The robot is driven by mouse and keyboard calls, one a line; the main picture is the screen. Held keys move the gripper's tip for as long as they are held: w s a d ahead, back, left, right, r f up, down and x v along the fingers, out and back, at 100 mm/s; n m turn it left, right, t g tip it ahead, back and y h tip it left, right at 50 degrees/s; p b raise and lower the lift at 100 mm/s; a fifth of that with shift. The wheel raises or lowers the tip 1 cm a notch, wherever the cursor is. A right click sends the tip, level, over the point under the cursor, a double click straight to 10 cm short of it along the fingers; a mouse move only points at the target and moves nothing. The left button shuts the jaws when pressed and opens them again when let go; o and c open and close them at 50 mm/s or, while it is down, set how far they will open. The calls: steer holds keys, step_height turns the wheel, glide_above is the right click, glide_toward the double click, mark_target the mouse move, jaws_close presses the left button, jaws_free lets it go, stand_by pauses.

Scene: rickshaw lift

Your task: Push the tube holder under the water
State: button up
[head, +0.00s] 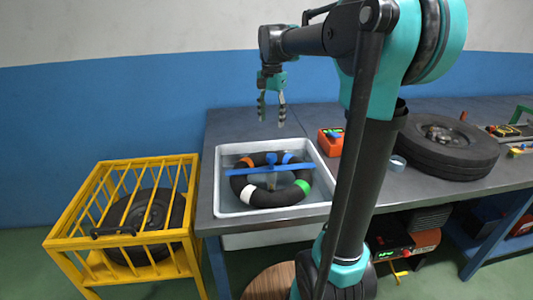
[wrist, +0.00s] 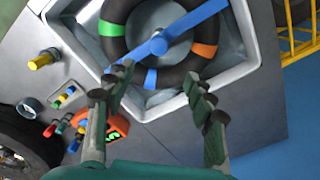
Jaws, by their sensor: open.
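The tube holder (head: 245,171) is a blue bar with a raised blue knob at its middle. It lies across the top of a black inner tube (head: 275,197) with white, green, orange and blue bands. Both are in the pale grey basin (head: 220,180) set in the bench; the waterline is hard to make out. My gripper (head: 271,112) is open and empty, pointing down above the back part of the basin. In the wrist view the bar (wrist: 195,20) and the tube (wrist: 118,48) show beyond my spread fingers (wrist: 160,82), apart from them.
An orange box (head: 330,140) stands right of the basin, with a small blue-grey ring (head: 398,162) beyond it. A large tyre (head: 450,160) lies on the bench further right. A yellow cage (head: 62,238) holding a wheel stands left of the bench.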

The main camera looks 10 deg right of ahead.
mark_target(272, 155)
step_height(272, 155, down, 15)
steer(key=shift+d+r, duration=0.1)
stand_by(0.3)
jaws_close()
stand_by(0.4)
